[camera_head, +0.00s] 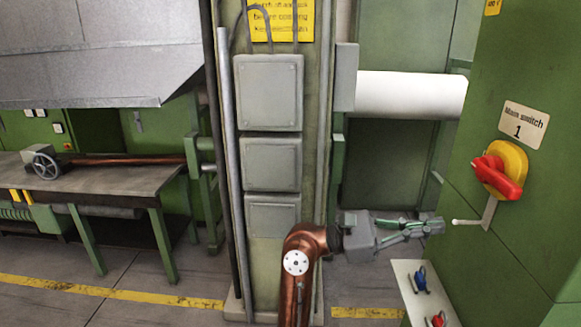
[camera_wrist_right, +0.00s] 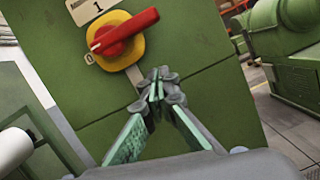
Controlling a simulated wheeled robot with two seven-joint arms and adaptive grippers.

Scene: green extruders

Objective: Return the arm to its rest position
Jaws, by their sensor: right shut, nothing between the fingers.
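My right arm (camera_head: 301,258), copper-coloured, rises from the bottom of the head view and bends to the right. Its gripper (camera_head: 436,226) points at the green cabinet on the right and is shut with nothing in it. The fingertips also meet in the right wrist view (camera_wrist_right: 160,84). The main switch, a red handle on a yellow plate (camera_head: 499,171), is above and to the right of the gripper, apart from it. In the right wrist view the red handle (camera_wrist_right: 126,31) lies tilted beyond the fingertips. My left gripper is not in view.
The green cabinet (camera_head: 535,80) fills the right side. A sloped panel with blue and red knobs (camera_head: 425,293) is below the gripper. A column with grey boxes (camera_head: 270,92) stands behind the arm. A workbench (camera_head: 110,178) is at the left. Floor between is clear.

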